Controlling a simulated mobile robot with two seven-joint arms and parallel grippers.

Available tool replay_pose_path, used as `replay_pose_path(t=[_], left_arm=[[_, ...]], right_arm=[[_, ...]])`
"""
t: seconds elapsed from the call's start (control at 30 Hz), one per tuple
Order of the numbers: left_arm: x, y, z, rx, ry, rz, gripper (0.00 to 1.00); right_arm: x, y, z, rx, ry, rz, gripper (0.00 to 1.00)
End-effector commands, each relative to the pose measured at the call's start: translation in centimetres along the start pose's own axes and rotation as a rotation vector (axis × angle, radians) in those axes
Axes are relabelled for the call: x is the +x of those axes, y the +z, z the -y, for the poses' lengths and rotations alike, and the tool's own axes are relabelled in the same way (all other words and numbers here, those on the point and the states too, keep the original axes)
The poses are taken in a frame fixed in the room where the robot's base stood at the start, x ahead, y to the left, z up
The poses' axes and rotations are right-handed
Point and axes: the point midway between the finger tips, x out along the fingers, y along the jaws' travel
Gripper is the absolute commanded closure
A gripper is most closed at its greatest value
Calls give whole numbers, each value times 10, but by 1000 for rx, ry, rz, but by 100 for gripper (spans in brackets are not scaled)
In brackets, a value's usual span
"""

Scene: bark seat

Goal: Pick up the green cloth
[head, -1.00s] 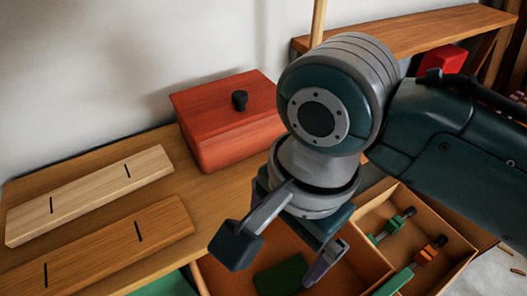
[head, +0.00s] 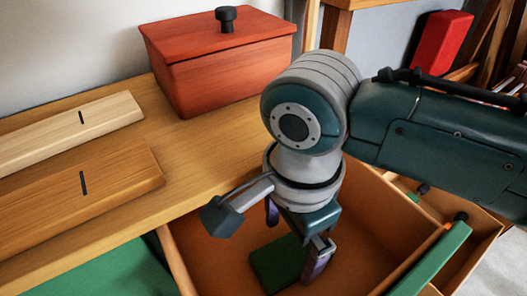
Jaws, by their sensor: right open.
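The green cloth (head: 279,264) lies flat on the floor of an open wooden drawer (head: 205,252), as a small folded-looking rectangle. My right gripper (head: 268,240) points down over the drawer with its two fingers spread wide. Nothing is between the fingers. One finger is left of the cloth and the other is at its right side, overlapping it in the picture. I cannot tell how high the fingertips are above the cloth. My left gripper does not show.
A red lidded box (head: 222,68) stands on the wooden bench top (head: 190,150). Two slotted boards (head: 90,200) lie at the left. A green-edged divider or drawer front (head: 435,258) is at the right, with another compartment (head: 475,230) holding tools. A red block (head: 440,42) is at the back right.

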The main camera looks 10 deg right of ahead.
Motion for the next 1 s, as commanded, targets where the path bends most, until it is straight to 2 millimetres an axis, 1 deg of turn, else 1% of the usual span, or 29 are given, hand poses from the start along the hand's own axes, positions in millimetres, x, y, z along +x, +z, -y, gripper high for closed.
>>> replay_pose_path(t=[0.03,0.1,0.17,0.23,0.43,1.0], left_arm=[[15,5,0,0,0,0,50],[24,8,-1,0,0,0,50],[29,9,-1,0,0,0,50],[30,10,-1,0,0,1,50],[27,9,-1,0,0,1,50],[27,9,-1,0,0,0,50]], right_arm=[[16,0,0,-1,1,-1,0],[28,1,-1,0,1,-1,0],[34,0,-1,0,0,-2,0],[36,0,-1,0,-1,-1,0],[34,1,-1,0,-1,0,1],[34,1,-1,-1,0,0,65]])
